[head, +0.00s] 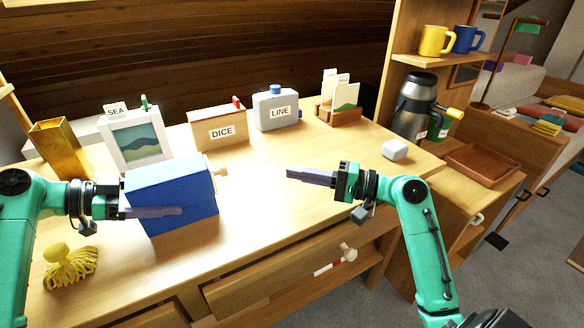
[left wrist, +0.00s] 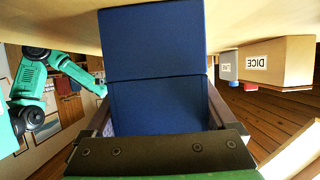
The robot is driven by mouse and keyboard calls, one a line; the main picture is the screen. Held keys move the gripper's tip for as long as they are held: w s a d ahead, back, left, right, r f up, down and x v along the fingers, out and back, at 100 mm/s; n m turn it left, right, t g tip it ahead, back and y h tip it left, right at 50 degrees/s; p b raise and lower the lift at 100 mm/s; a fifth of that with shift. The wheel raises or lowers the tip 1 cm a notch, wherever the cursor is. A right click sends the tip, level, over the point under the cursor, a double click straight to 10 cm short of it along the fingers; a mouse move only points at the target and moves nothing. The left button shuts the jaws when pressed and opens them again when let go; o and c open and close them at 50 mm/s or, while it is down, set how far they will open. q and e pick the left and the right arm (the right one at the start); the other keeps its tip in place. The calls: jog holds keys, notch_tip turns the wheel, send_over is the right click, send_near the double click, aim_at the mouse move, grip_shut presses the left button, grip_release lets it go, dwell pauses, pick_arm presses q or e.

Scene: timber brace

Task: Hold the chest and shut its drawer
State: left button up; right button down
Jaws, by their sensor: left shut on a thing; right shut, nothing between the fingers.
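The blue chest (head: 172,192) stands on the table at the left in the head view. A pale knob (head: 221,172) sticks out at its right end, on the drawer side; how far the drawer is out I cannot tell. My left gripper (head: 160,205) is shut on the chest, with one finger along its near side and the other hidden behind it. In the left wrist view the chest (left wrist: 158,105) fills the space between the fingers. My right gripper (head: 292,174) is shut and empty above the table, to the right of the knob and apart from it.
Behind the chest stand a brass vase (head: 60,150), a picture frame (head: 136,140), a DICE box (head: 218,130) and a LINE canister (head: 276,108). A yellow tassel brush (head: 70,265) lies front left. The table between the grippers is clear.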

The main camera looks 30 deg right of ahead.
pick_arm(q)
jog(key=o, duration=1.2)
jog(key=shift+o, duration=0.2)
jog(key=shift+r, duration=0.1)
